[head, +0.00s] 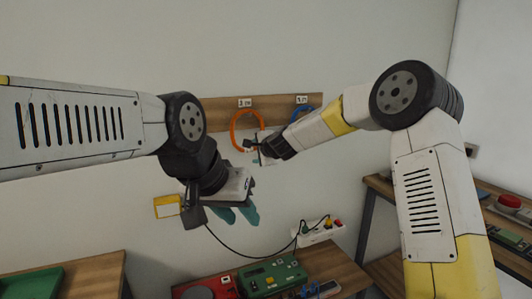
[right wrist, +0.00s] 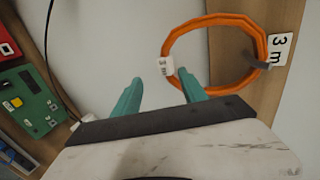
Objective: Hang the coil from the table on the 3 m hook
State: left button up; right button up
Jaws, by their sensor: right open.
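The orange coil (head: 246,130) hangs on the wall board under the 3 m label (head: 245,103). In the right wrist view the coil (right wrist: 216,22) hangs at a dark hook (right wrist: 258,60) beside the label (right wrist: 279,49). A white tag (right wrist: 167,66) is on the coil. My right gripper (right wrist: 160,82) is open, its teal fingers apart at the tagged side of the coil. I cannot tell whether a finger touches it. In the head view the right gripper (head: 260,151) is at the coil's lower right. My left gripper (head: 238,214) is lower, its teal fingers pointing down and apart, empty.
A blue coil (head: 303,111) hangs farther right on the wooden board (head: 277,102), partly behind my right arm. Below are a table with a green device (head: 273,279), a power strip (head: 320,232) with a black cable, and side benches. A yellow-edged card (head: 167,207) is on the wall.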

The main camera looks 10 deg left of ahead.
jog(key=v, duration=0.7)
notch_tip(320, 180, down, 7)
jog(key=shift+s+d+r, duration=0.2)
jog(key=shift+s, duration=0.1)
dwell(1.1)
jog(key=shift+d, duration=0.1)
jog(key=s+d, duration=0.6)
jog(key=s, duration=0.4)
jog(key=shift+d, duration=0.3)
dwell(1.3)
